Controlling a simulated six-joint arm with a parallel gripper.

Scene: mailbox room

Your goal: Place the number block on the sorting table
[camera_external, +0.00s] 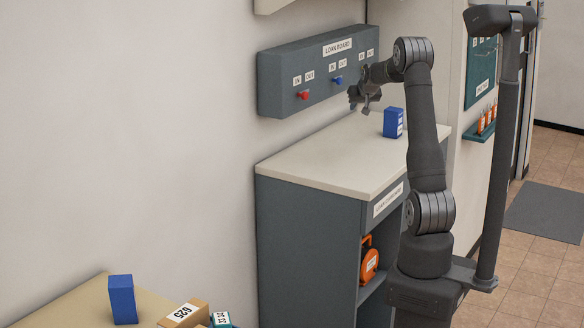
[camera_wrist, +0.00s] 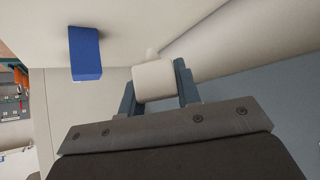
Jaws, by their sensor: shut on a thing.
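My gripper (camera_external: 366,97) is up at the right end of the grey loan board (camera_external: 305,85), above the counter. In the wrist view my gripper (camera_wrist: 158,84) is shut on a pale, rounded piece (camera_wrist: 153,80); I cannot tell whether it is fixed to the board. A tan box with a printed number (camera_external: 183,314) and a small teal numbered block (camera_external: 221,320) sit at the bottom left, partly cut off. They are by a tan tabletop (camera_external: 70,306), which has no readable sign. I cannot tell which piece is the number block.
A blue block with a white label (camera_external: 393,123) stands on the pale counter (camera_external: 320,160); it also shows in the wrist view (camera_wrist: 85,53). Another blue block (camera_external: 122,300) stands on the tan tabletop. The board has a red knob (camera_external: 303,96) and a blue knob (camera_external: 337,80).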

